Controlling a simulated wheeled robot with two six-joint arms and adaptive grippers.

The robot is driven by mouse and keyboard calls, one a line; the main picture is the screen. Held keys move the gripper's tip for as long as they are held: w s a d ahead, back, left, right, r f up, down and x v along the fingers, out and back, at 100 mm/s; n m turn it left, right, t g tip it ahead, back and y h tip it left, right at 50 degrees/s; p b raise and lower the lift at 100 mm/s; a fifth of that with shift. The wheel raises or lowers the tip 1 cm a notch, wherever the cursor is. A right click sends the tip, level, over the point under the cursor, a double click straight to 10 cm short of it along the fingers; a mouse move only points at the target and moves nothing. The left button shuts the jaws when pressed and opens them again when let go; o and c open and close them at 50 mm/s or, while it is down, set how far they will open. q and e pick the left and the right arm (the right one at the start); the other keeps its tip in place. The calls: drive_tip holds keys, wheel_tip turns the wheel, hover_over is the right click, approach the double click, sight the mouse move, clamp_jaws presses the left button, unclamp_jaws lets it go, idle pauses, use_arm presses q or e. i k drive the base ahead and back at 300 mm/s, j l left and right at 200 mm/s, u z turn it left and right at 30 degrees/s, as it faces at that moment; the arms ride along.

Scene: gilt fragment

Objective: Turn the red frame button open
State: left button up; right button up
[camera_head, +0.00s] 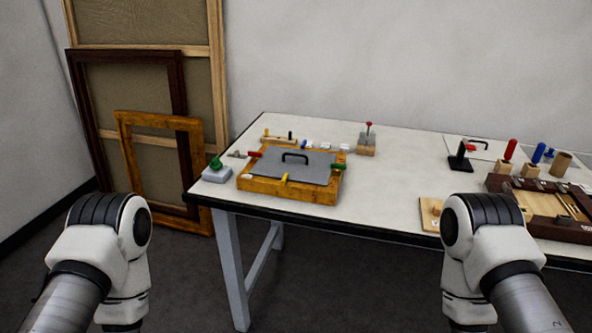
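A gilt wooden frame (262,189) lies flat on the left part of the table, with a grey panel (315,167) in it that carries a black handle (295,156). A small red button (254,154) sits at the frame's left edge. A yellow button (284,178) is at the front edge, a green button (339,166) at the right edge and a blue button (304,144) at the back. How far each button reaches over the panel is too small to tell. Only links of my two arms show at the lower left and right; neither gripper is in view.
A green-knobbed tool on a grey block (216,174) stands left of the frame. A wooden block with a red-topped pin (367,139) stands behind right. A dark brown frame (540,205), tools and a light board (430,212) are at right. Mid-table is clear. Large frames (150,120) lean on the wall.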

sight(254, 154)
drive_tip(key=i+j, duration=0.8)
drive_tip(key=l, duration=0.3)
drive_tip(key=k+z, duration=0.05)
